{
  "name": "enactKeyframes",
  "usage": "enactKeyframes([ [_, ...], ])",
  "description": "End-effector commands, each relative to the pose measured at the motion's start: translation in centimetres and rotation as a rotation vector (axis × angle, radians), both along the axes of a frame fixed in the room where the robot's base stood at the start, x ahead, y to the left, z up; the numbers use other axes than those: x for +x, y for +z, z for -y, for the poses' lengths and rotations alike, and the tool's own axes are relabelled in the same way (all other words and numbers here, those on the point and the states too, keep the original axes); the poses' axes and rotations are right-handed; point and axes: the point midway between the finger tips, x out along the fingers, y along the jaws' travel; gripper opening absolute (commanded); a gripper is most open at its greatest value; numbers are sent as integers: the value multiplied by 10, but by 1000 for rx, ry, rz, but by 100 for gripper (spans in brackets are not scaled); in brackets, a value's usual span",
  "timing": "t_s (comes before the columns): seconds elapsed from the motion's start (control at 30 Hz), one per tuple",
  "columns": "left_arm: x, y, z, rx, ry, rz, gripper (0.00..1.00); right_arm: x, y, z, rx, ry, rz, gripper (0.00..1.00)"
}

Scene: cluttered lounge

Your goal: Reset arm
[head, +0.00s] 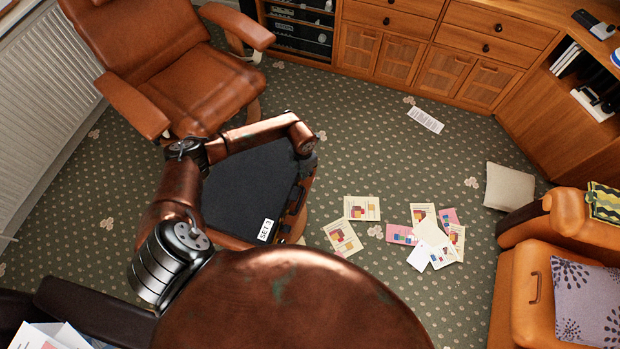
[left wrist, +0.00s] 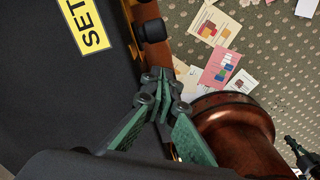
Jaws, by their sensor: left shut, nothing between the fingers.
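My left arm (head: 170,200) comes in from the left in the head view, bends, and reaches over a black case with a "SET 3" label. The case (head: 240,185) lies on a low wooden support beside the brown armchair. In the left wrist view, my left gripper (left wrist: 162,78) has green-sided fingers drawn together at the tips, with nothing between them. It is close to the edge of the case (left wrist: 50,90); I cannot tell whether it touches. In the head view, its fingers are hard to tell from the dark case edge.
The brown armchair (head: 190,80) stands behind the case. Several printed sheets (head: 362,208) lie on the patterned carpet to the right. A cushion (head: 509,186) lies near the orange sofa (head: 515,290). Wooden cabinets (head: 390,50) line the back. Carpet between sheets and cabinets is mostly clear.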

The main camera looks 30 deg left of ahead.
Motion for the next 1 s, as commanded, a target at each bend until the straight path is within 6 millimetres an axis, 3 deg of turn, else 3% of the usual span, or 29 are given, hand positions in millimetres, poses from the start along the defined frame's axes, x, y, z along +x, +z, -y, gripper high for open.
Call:
enactKeyframes([
  [0.2,1,18,0,-1,0,2,0,6,12,0,0,0,10,0],
  [0.8,0,17,2,-9,3,1,0,6,12,1,-2,3,11,0],
  [0.93,3,24,25,-111,44,10,0,14,19,15,-21,39,26,0],
  [1.0,8,36,52,-247,103,27,0,25,29,32,-47,87,46,0],
])
